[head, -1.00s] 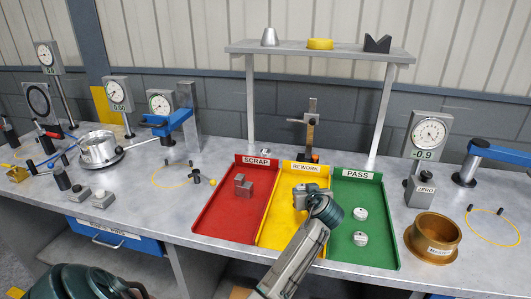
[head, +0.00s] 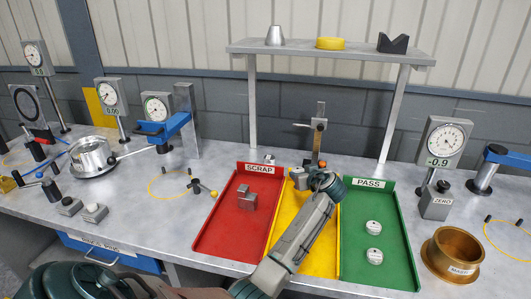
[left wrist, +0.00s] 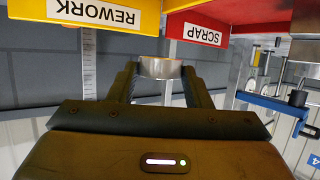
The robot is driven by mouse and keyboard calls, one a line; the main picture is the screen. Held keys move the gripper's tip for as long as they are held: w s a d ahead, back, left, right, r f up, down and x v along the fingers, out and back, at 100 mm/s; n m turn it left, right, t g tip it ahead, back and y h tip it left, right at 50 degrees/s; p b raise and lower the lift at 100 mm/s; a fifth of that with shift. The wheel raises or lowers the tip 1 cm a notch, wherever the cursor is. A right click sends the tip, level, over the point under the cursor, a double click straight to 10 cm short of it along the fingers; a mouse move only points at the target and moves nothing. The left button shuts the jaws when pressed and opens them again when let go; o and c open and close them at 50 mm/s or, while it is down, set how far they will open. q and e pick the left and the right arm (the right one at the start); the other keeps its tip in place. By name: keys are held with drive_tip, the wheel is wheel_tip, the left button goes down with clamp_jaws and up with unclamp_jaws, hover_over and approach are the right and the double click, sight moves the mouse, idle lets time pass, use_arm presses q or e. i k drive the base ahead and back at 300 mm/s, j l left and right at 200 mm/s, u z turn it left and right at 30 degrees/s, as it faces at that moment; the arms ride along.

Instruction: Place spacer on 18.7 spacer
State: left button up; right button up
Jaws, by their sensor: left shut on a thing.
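My left gripper (head: 300,179) is over the back end of the yellow tray (head: 318,262) and hides its REWORK label in the head view. In the left wrist view my left gripper (left wrist: 160,75) is shut on a round silver spacer (left wrist: 160,68), held between the two fingertips. In the green PASS tray (head: 397,275) stand two short silver cylinders with white labelled tops, a rear one (head: 373,228) and a front one (head: 375,256). Their labels are too small to read, so I cannot tell which is the 18.7 spacer. My right gripper is not in view.
The red SCRAP tray (head: 212,240) holds metal blocks (head: 247,200). A stand (head: 318,135) rises behind the yellow tray, under a raised shelf (head: 300,50). A brass ring (head: 455,255) and a dial gauge (head: 443,140) stand to the right.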

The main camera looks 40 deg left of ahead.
sight(269, 156)
drive_tip(key=i+j, duration=0.1)
drive_tip(key=j, duration=0.4)
drive_tip(key=i+j+z, duration=0.1)
drive_tip(key=j, duration=0.35)
drive_tip(key=i+j, duration=0.1)
drive_tip(key=j, duration=0.4)
